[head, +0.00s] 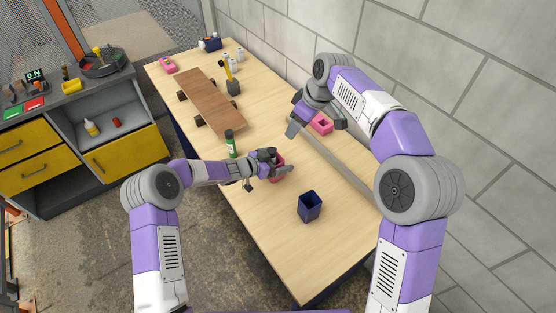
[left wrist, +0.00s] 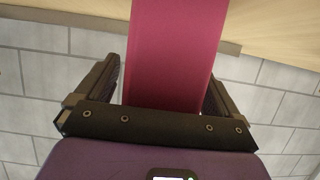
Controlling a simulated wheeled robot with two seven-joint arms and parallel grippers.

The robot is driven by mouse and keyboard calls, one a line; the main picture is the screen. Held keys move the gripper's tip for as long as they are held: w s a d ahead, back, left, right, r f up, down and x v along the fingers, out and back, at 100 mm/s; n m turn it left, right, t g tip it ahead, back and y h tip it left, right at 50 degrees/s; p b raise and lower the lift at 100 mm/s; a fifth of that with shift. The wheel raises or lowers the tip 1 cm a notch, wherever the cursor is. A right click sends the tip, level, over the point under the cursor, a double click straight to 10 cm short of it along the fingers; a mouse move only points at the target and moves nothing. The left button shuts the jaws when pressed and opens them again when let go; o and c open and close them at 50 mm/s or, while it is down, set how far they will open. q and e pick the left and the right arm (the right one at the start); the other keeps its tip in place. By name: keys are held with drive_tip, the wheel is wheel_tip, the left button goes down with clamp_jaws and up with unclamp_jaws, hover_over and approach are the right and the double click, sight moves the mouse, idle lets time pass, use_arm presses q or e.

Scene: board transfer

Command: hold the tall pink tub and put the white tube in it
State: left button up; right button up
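A pink tub (head: 279,179) stands on the workbench, largely hidden by my left gripper (head: 277,170) in the head view. The left wrist view shows its pink wall (left wrist: 175,55) between the two fingers of the left gripper (left wrist: 165,85). A narrow gap shows beside the left finger; the right finger is close to or touching the wall. My right gripper (head: 293,130) is over the bench beyond the tub; its fingers are too unclear to judge. Small white pieces (head: 239,54) stand at the far end; I cannot tell if one is the white tube.
A dark blue open box (head: 309,207) stands nearer me. A pink holder (head: 321,123) is beside the right gripper. A green tube (head: 230,143) stands left of the left gripper. A brown board (head: 210,100) and a yellow-handled tool (head: 230,78) lie farther off. The near bench end is clear.

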use_arm(q)
drive_tip(key=shift+a, duration=0.1)
drive_tip(key=v, duration=1.2)
